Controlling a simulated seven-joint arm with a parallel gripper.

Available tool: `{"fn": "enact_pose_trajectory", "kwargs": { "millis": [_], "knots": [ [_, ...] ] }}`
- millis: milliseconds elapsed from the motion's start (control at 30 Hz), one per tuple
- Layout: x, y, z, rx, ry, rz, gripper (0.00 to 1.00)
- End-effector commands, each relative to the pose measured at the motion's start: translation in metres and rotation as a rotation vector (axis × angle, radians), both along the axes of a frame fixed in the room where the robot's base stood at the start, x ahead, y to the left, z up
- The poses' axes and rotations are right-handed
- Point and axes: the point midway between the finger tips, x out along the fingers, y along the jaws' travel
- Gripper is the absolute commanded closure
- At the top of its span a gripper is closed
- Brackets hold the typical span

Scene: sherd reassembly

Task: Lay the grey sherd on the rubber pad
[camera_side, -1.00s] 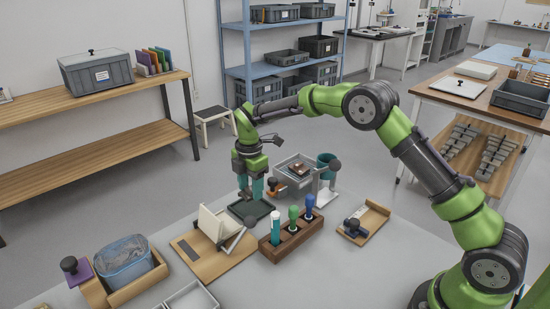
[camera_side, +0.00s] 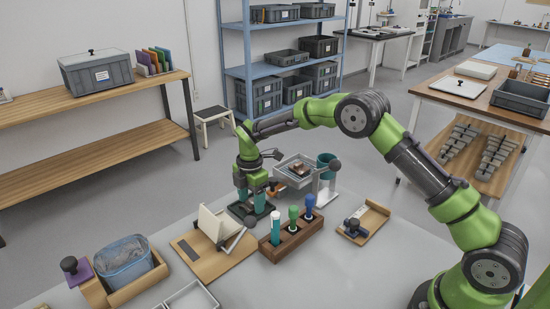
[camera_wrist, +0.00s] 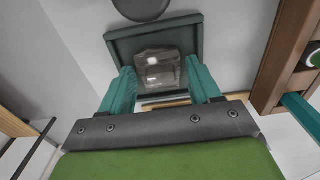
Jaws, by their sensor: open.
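The grey sherd (camera_wrist: 160,68) lies on the dark, rimmed square pad (camera_wrist: 118,45) in the wrist view, between my two teal fingers. In the side view my gripper (camera_side: 251,204) is low over the dark pad (camera_side: 262,207), and the sherd cannot be made out there.
A wooden block (camera_side: 291,241) with several coloured-handled tools stands close to the right. A wooden board (camera_side: 205,258) with a tilted white panel (camera_side: 211,224) is in front.

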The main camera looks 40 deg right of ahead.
Motion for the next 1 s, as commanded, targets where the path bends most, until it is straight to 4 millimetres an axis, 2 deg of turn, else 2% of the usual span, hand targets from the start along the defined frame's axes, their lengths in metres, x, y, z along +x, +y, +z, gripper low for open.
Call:
{"fn": "enact_pose_trajectory", "kwargs": {
  "millis": [167, 600, 833, 933, 1000],
  "knots": [
    [0.001, 0.000, 0.012, 0.000, -0.004, 0.001, 0.38],
    [0.000, -0.002, 0.099, 0.000, -0.004, 0.000, 0.38],
    [-0.001, -0.002, 0.123, 0.001, -0.004, -0.006, 0.38],
    [-0.007, -0.003, 0.139, 0.007, -0.023, -0.059, 0.38],
    [-0.018, -0.003, 0.159, 0.018, -0.049, -0.143, 0.38]
  ]
}}
